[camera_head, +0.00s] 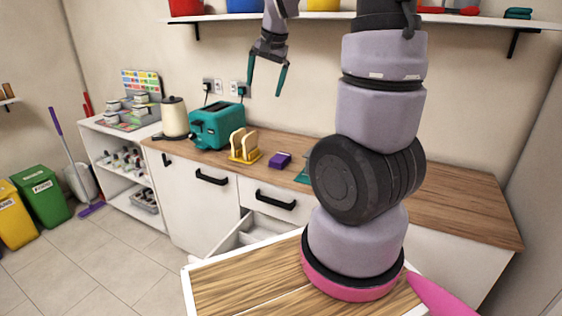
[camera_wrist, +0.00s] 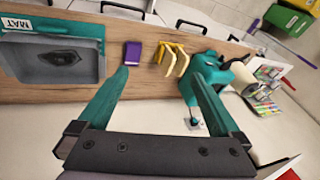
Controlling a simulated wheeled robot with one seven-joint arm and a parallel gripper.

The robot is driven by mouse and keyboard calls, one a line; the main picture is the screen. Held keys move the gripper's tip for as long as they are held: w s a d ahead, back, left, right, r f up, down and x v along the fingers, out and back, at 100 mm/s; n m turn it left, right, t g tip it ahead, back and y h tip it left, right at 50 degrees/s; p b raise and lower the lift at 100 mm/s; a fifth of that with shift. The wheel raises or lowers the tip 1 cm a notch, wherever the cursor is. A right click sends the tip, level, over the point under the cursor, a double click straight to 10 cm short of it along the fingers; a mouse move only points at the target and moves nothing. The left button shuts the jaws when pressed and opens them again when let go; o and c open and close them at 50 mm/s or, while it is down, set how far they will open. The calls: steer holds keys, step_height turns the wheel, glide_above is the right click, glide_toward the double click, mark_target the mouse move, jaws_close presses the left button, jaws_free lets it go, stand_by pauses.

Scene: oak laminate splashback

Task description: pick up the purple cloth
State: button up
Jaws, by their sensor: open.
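The purple cloth (camera_head: 280,160) is a small folded block lying on the wooden counter, to the right of the yellow toast rack. It also shows in the wrist view (camera_wrist: 133,53), beyond the tip of the left finger and apart from it. My gripper (camera_head: 267,80) is open with teal fingers, raised in front of the wall above the counter. In the wrist view my gripper (camera_wrist: 163,75) has its fingers spread wide with nothing between them touching either one.
A yellow toast rack (camera_head: 244,147), a teal toaster (camera_head: 216,125) and a cream kettle (camera_head: 175,117) stand left of the cloth. A grey tray on a teal mat (camera_wrist: 50,60) lies on its other side. A drawer (camera_head: 250,234) is open below. A shelf (camera_head: 330,16) runs above.

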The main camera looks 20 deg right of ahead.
steer(key=w+d+f+m+g+h, duration=0.1)
steer(key=w+d+f, duration=0.2)
steer(key=w+f, duration=0.3)
steer(key=w+d+f+m+g+h, duration=0.15)
steer(key=w+f, duration=0.25)
steer(key=f, duration=0.5)
steer(key=h, duration=0.2)
glide_toward(280, 157)
steer(key=shift+n+x, duration=0.25)
steer(key=shift+x, duration=1)
steer(key=shift+t, duration=0.25)
steer(key=shift+x, duration=3.1)
steer(key=shift+s, duration=0.1)
steer(key=shift+f, duration=0.2)
steer(key=c, duration=1.2)
step_height(280, 157, up, 11)
steer(key=shift+f, duration=0.25)
steer(key=shift+c, duration=0.2)
